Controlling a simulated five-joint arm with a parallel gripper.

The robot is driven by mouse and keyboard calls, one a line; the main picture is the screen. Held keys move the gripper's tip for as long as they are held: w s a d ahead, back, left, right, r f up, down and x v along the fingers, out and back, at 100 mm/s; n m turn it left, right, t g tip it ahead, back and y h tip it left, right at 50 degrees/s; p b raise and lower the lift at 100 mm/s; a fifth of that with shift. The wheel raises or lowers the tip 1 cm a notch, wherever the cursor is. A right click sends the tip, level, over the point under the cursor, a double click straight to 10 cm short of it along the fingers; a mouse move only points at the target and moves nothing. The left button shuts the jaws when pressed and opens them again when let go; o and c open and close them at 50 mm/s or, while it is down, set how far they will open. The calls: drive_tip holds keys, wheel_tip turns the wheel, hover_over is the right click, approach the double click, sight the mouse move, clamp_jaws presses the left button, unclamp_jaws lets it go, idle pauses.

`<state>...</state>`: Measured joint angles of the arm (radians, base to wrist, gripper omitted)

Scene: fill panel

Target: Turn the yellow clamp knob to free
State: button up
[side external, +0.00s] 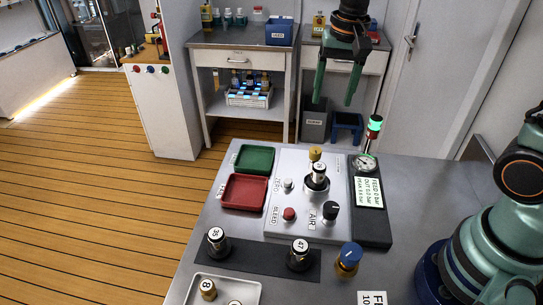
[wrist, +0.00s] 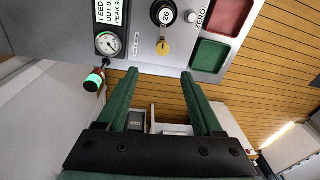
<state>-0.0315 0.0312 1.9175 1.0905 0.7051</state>
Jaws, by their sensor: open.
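In the wrist view the yellow knob (wrist: 163,47) is a short bar beside the fitting numbered 26 (wrist: 164,14). My gripper (side external: 333,102) is open and empty, raised above and beyond the panel's far edge. In the wrist view the gripper's fingertips (wrist: 159,72) are wide apart, with the knob just past them and roughly between their lines. Neither finger touches it. The knob's lower part is hidden in the side view.
Green (side external: 254,158) and red (side external: 245,192) trays lie left of the panel. A gauge (side external: 365,162), a display (side external: 369,192) and a green-lit beacon (side external: 375,124) stand right. A black AIR knob (side external: 331,211), red button (side external: 289,214), capped cylinders (side external: 300,254) and blue-topped fitting (side external: 348,259) sit nearer.

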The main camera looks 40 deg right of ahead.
sight(315, 150)
drive_tip(key=w+f+m, duration=0.1)
drive_tip(key=f, duration=0.4)
drive_tip(key=f+g, duration=0.1)
drive_tip(key=f, duration=0.4)
drive_tip(key=w+f+m, duration=0.1)
drive_tip(key=f, duration=0.5)
drive_tip(key=shift+w+a+m+g, duration=0.1)
drive_tip(key=shift+w+m+g, duration=0.2)
drive_tip(key=shift+c, duration=0.3)
clamp_jaws()
